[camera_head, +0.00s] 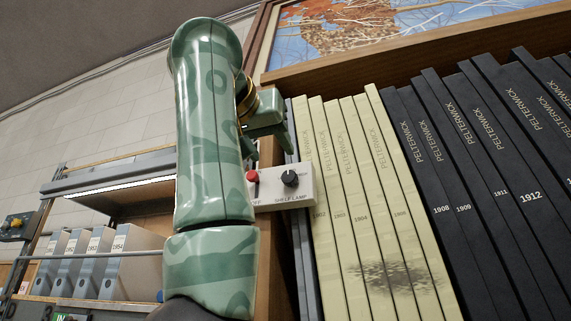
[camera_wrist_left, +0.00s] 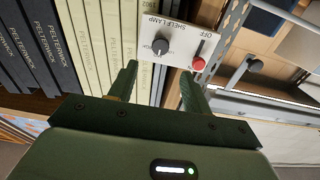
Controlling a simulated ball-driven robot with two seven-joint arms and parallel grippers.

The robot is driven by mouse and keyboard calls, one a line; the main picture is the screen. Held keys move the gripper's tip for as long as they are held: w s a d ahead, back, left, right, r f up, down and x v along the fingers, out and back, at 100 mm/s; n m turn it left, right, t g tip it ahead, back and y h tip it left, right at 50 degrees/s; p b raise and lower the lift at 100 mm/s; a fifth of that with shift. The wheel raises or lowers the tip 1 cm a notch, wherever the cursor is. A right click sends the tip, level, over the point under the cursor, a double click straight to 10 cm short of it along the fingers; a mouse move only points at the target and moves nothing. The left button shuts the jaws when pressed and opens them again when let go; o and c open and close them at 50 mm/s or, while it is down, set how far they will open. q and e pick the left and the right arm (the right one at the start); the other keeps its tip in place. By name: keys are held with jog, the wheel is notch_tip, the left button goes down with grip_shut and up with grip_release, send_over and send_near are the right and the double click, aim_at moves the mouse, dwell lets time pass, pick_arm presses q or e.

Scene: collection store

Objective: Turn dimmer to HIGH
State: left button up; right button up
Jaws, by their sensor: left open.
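The dimmer is a round dark knob (camera_head: 290,179) on a pale box marked SHELF LAMP (camera_head: 285,201), at the shelf edge in the head view. A red switch (camera_head: 252,177) marked OFF sits beside the knob. My left gripper (camera_head: 267,143) is just above the box, partly hidden behind my own forearm. In the left wrist view its two fingers (camera_wrist_left: 160,78) are apart and empty, with the knob (camera_wrist_left: 160,46) beyond the tips, nearly between them. The fingers do not appear to touch the knob. The knob's small markings are too blurred to read its setting. My right gripper is not in view.
Cream volumes (camera_head: 372,200) and dark volumes (camera_head: 480,170) stand tightly packed right of the box. Grey binders (camera_head: 95,265) stand on a lower rack at left. Open space lies in front of the box.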

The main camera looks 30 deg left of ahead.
aim_at(288, 175)
pick_arm(q)
jog(key=p+x, duration=0.3)
jog(key=x, duration=0.5)
jog(key=shift+w+a+r, duration=0.1)
jog(key=shift+w+a, duration=0.05)
jog(key=shift+w, duration=0.4)
jog(key=c, duration=1)
